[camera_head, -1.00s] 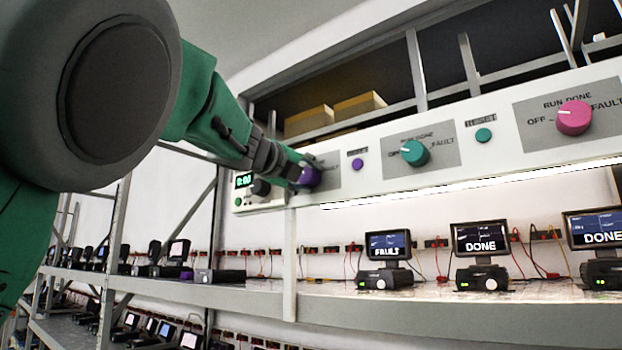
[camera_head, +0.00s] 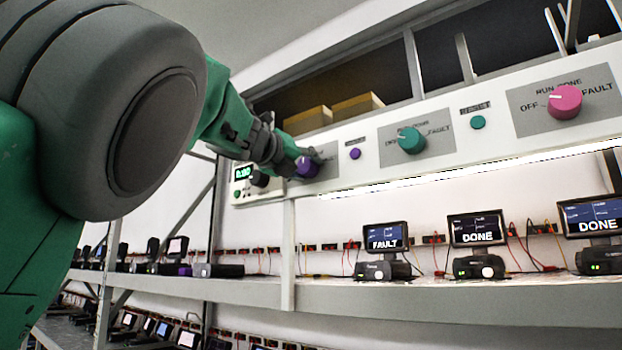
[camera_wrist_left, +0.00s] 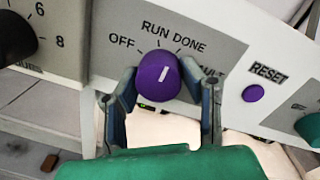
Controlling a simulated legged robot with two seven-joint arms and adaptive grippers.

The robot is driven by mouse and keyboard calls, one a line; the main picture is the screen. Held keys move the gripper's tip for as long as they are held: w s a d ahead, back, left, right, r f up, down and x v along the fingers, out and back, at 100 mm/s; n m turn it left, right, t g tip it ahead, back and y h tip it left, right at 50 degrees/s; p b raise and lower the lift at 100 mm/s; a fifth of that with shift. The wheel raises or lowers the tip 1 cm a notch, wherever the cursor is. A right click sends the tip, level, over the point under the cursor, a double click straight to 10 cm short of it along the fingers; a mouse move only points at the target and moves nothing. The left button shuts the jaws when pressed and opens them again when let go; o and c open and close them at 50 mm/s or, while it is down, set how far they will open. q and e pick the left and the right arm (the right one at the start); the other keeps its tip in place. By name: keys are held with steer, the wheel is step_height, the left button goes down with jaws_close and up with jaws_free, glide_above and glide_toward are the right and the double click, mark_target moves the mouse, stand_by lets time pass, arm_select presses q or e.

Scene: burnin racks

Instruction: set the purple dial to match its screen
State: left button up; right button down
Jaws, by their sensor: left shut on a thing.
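The purple dial (camera_wrist_left: 161,76) sits on a grey plate marked OFF, RUN, DONE and FAULT. Its white mark points up and slightly right, roughly toward DONE; the FAULT label is partly hidden by a finger. My left gripper (camera_wrist_left: 167,92) is shut on the dial, one finger on each side. The head view also shows the dial (camera_head: 307,167) at the tip of my left arm. Below the panel, one screen (camera_head: 385,237) reads FAULT and another (camera_head: 477,229) reads DONE. I cannot tell which screen belongs to the purple dial. My right gripper is not in view.
A purple RESET button (camera_wrist_left: 253,93) is right of the dial. A black knob (camera_wrist_left: 14,38) on a separate box is at its left. A teal dial (camera_head: 411,140) and a pink dial (camera_head: 565,101) sit further right. The shelf (camera_head: 400,291) carries several devices.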

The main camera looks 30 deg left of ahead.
arm_select(q)
steer(key=m+b, duration=0.2)
steer(key=m, duration=0.1)
steer(key=shift+f+m, duration=0.15)
steer(key=shift+m, duration=0.25)
steer(key=m+b, duration=0.3)
steer(key=m, duration=0.1)
steer(key=shift+h, duration=0.3)
steer(key=shift+m, duration=0.5)
steer(key=o, duration=1.1)
steer(key=shift+o, duration=0.2)
steer(key=shift+s, duration=0.1)
